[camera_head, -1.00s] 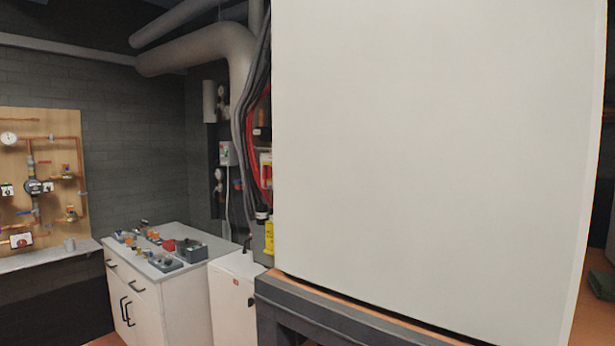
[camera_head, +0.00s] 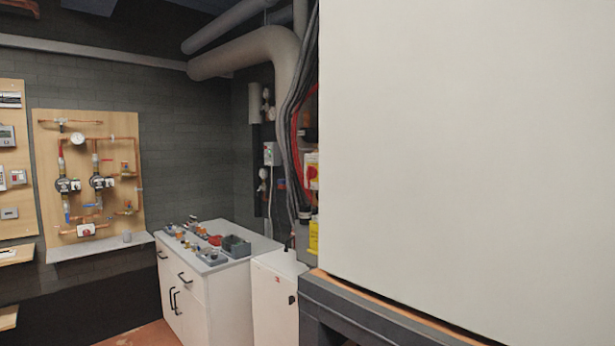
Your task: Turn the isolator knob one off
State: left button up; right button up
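I cannot tell which control is isolator knob one. A small white box with a red centre (camera_head: 86,230) sits low on a wooden board with copper pipes and pumps at the left. A red and yellow switch-like part on a pale box (camera_head: 311,171) shows at the left edge of the large white panel, partly hidden by it. A red and white box (camera_head: 18,177) is on another board at the far left. All are too small to read a knob position. Neither of my grippers is in view.
The large white panel (camera_head: 470,150) fills the right half, above a dark grey frame (camera_head: 370,313). A white cabinet (camera_head: 215,300) with several small parts on top stands mid-left. A white unit (camera_head: 275,300) is beside it. Orange floor shows at lower left.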

aim_at(311, 172)
jog(key=u, duration=0.05)
jog(key=i, duration=1.4)
jog(key=z, duration=0.9)
